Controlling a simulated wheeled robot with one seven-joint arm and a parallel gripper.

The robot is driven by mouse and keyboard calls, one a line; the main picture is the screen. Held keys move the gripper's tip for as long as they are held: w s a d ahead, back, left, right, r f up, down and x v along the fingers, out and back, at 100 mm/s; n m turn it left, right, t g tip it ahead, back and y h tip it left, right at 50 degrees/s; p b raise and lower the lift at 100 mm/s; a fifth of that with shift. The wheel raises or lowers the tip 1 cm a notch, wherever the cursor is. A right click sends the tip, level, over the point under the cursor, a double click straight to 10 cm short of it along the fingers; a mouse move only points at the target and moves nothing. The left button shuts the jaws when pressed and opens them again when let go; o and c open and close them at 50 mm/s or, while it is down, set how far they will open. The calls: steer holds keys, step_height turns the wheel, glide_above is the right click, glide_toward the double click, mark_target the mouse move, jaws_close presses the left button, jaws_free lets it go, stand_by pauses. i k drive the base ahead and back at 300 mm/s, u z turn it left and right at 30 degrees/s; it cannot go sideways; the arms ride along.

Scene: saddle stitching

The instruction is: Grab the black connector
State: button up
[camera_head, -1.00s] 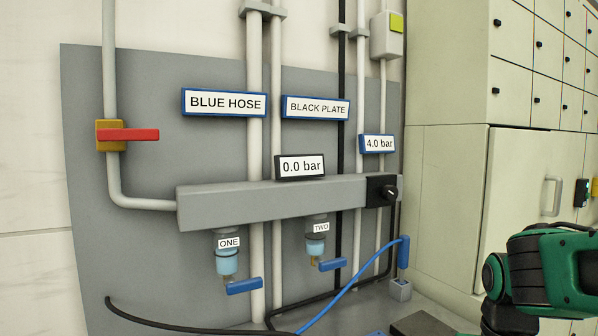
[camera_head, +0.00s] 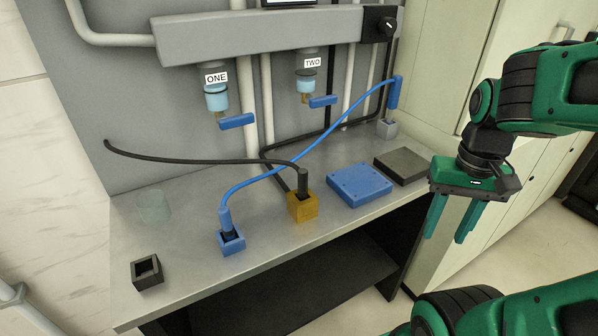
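The black connector (camera_head: 303,182) stands upright in a yellow block (camera_head: 302,207) near the middle of the metal bench. A black hose (camera_head: 210,161) runs from its top to the left, toward the wall panel. My gripper (camera_head: 450,237) hangs at the right, beyond the bench's right end and well apart from the connector. Its two green fingers point down, spread apart with nothing between them. The connector's lower end is hidden inside the yellow block.
A blue connector (camera_head: 225,220) stands in a blue block (camera_head: 231,243) left of the yellow one. A blue plate (camera_head: 360,185) and a dark plate (camera_head: 401,165) lie to the right. An empty black block (camera_head: 147,272) and translucent cup (camera_head: 154,206) are at left. Blue-handled valves (camera_head: 236,121) hang above.

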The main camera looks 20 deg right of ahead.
mark_target(301, 173)
steer(key=u, duration=1.3)
steer(key=k, duration=0.55)
steer(key=z, duration=2)
